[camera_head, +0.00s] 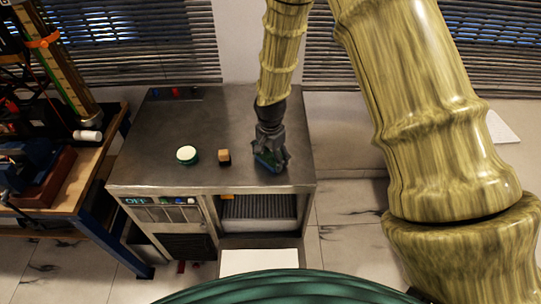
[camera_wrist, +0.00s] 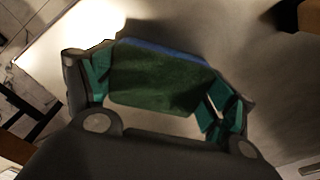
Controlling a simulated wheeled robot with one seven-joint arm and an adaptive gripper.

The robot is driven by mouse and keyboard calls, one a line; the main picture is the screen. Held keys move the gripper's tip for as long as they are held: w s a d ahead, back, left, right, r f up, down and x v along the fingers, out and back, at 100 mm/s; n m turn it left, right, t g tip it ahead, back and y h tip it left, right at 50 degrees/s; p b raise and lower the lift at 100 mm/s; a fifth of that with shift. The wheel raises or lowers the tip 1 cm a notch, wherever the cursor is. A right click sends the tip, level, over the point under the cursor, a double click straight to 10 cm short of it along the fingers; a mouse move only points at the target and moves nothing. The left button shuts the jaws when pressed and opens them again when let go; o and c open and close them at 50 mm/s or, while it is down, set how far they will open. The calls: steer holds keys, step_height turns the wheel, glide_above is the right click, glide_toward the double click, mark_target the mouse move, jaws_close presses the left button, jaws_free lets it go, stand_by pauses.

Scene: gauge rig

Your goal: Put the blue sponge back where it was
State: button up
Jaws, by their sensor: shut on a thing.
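The blue sponge (camera_wrist: 160,82) shows in the wrist view between the two fingers of my gripper (camera_wrist: 158,95). It has a dark green face with a blue layer along its far edge. In the head view my gripper (camera_head: 270,157) points down over the right part of the grey cabinet top (camera_head: 235,115), near its front edge. It is shut on the sponge, which shows there as a small blue-green patch (camera_head: 267,163), partly hidden by the fingers. I cannot tell whether the sponge touches the top.
On the cabinet top, a small wooden block (camera_head: 224,157) and a round green-rimmed white-topped thing (camera_head: 187,155) stand left of my gripper. The cabinet's right front has an open compartment (camera_head: 258,211). A workbench (camera_head: 85,160) with a blue vise stands at left. The top behind is mostly clear.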

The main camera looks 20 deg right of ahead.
mark_target(270, 157)
steer(key=o, duration=1)
steer(key=shift+o, duration=0.2)
step_height(270, 157, up, 12)
steer(key=b, duration=0.3)
steer(key=shift+s, duration=0.25)
steer(key=shift+a+r, duration=0.1)
